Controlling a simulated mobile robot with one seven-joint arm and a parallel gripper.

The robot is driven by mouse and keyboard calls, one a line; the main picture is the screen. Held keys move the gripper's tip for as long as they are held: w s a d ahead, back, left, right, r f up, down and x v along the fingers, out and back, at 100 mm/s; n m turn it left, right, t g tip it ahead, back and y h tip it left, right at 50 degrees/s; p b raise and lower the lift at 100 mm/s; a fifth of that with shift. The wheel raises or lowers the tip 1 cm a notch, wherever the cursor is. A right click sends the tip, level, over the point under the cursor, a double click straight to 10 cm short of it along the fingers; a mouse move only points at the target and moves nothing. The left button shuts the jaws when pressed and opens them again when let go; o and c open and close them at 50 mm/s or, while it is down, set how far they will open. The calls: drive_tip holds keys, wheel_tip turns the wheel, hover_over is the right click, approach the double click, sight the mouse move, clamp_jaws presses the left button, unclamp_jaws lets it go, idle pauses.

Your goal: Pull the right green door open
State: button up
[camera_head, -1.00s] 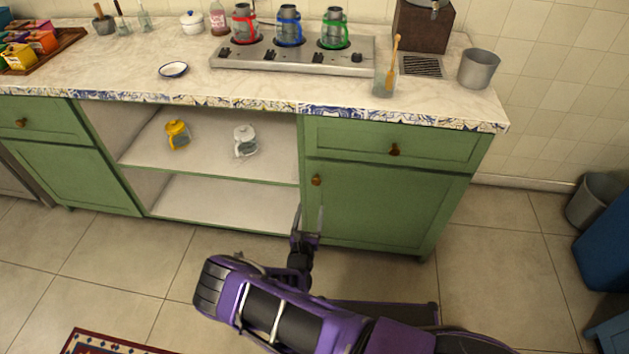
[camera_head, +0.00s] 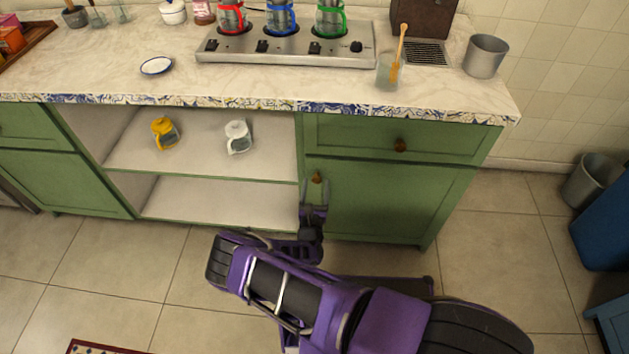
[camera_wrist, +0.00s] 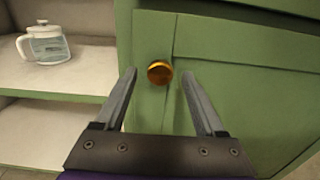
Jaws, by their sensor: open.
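The right green door (camera_head: 380,203) is shut, below a green drawer and right of the open shelves. Its round orange-brown knob (camera_head: 317,178) sits near the door's upper left corner. In the wrist view the knob (camera_wrist: 159,72) shows beyond and between the two fingertips, a little left of the middle. My gripper (camera_head: 314,186) is open and empty in front of the door, just below the knob in the head view. In the wrist view, the fingers of my gripper (camera_wrist: 158,78) point at the green door (camera_wrist: 230,84). I see no contact with the knob.
The drawer above has its own knob (camera_head: 400,145). A yellow teapot (camera_head: 164,133) and a white-lidded glass teapot (camera_head: 238,137) stand on the upper shelf to the left. The floor right of the cabinet is clear up to a grey bin (camera_head: 592,182).

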drive_tip(key=shift+w, duration=0.25)
drive_tip(key=shift+c, duration=0.2)
clamp_jaws()
idle(1.2)
